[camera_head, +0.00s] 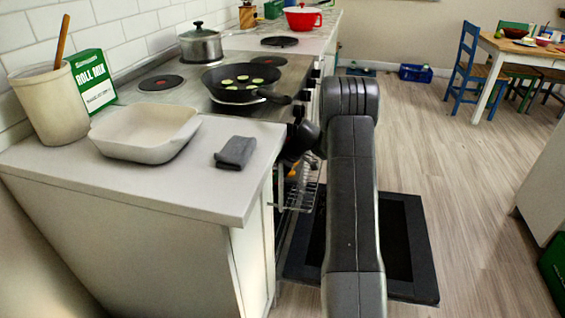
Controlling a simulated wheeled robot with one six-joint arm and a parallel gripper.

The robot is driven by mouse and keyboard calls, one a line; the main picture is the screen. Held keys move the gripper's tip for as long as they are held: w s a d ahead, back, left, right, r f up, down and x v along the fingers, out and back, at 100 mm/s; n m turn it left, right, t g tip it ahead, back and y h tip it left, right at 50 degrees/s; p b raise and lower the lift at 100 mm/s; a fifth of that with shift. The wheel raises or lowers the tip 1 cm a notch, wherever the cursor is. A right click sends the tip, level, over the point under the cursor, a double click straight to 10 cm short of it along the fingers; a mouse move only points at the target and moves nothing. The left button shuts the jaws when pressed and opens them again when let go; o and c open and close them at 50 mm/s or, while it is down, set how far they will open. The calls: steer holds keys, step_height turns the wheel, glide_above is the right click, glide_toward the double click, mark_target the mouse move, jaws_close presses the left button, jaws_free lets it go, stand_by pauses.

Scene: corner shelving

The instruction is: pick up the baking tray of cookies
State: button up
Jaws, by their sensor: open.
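A wire oven rack (303,196) stands partly out of the oven front, below the stove's counter. Small yellow and orange bits show at its inner end; I cannot tell whether they are cookies. I cannot make out the baking tray, as the counter corner and my arm cover much of the oven opening. My arm rises in the foreground and bends down toward the oven. My gripper (291,163) is only partly visible at the oven opening, small and dark, with its jaws open. I see nothing held in it.
The open oven door (405,250) lies low over the floor. A cream baking dish (146,134), a grey cloth (235,152), a crock (49,108) and a green box (92,82) stand on the counter. A pan (240,84) and pot (201,46) are on the stove.

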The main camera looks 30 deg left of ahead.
jaws_close()
steer(key=shift+r, duration=0.1)
steer(key=shift+r+p, duration=0.25)
steer(key=shift+p, duration=0.5)
